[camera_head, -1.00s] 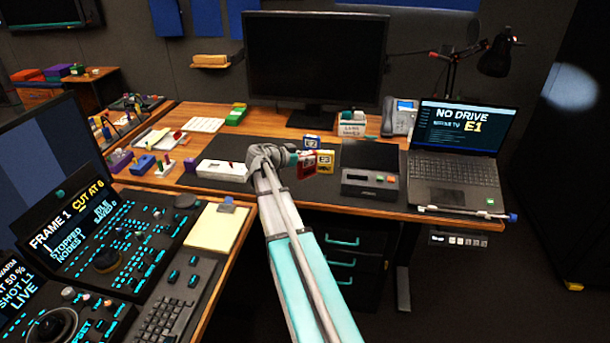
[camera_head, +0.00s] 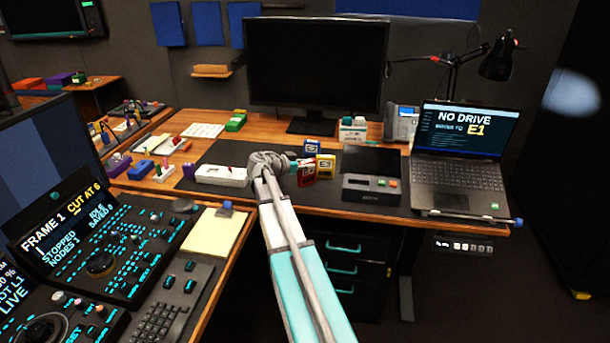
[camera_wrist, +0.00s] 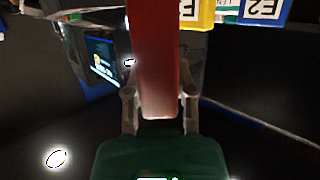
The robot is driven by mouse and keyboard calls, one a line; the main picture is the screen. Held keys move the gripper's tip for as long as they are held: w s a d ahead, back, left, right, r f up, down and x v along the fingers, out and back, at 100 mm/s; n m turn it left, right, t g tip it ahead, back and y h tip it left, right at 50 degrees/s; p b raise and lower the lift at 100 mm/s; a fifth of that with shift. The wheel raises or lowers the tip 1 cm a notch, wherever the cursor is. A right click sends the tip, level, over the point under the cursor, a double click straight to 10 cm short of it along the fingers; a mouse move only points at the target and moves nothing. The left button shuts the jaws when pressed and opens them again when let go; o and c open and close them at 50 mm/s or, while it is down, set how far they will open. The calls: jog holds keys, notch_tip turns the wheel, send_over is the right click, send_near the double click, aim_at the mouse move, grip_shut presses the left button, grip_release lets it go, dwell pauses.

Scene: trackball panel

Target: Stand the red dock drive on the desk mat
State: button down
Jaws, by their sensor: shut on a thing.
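The red dock drive (camera_head: 306,174) is at the end of my arm, over or on the dark desk mat (camera_head: 260,198). In the wrist view the red drive (camera_wrist: 158,60) stands between the two fingers of my gripper (camera_wrist: 160,102), which is shut on it. My gripper (camera_head: 290,168) in the head view is partly hidden by my own wrist. A yellow drive (camera_head: 326,166) stands just right of the red one, and a blue drive (camera_head: 311,147) stands behind. I cannot tell whether the red drive's lower edge touches the mat.
A dock unit (camera_head: 370,190) with coloured buttons stands to the right. A laptop (camera_head: 458,160) showing "NO DRIVE" is further right. A white box (camera_head: 221,175) lies left of my gripper. A large monitor (camera_head: 314,65) stands behind. The mat's front strip looks bare.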

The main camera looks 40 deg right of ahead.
aim_at(306, 172)
jog(key=shift+w+d+f+b, duration=0.15)
jog(key=shift+w+f+b, duration=0.15)
jog(key=shift+f, duration=0.25)
jog(key=shift+s+f+b, duration=0.15)
jog(key=shift+f+b, duration=1.05)
jog(key=shift+b, duration=0.05)
jog(key=shift+f, duration=0.2)
jog(key=shift+c, duration=2.2)
grip_release()
jog(key=shift+r, duration=0.1)
jog(key=shift+r, duration=0.2)
jog(key=s+p+v, duration=0.1)
jog(key=p+v, duration=0.2)
jog(key=v, duration=0.9)
jog(key=shift+w+p, duration=0.3)
jog(key=shift+w, duration=0.2)
jog(key=shift+f, duration=0.1)
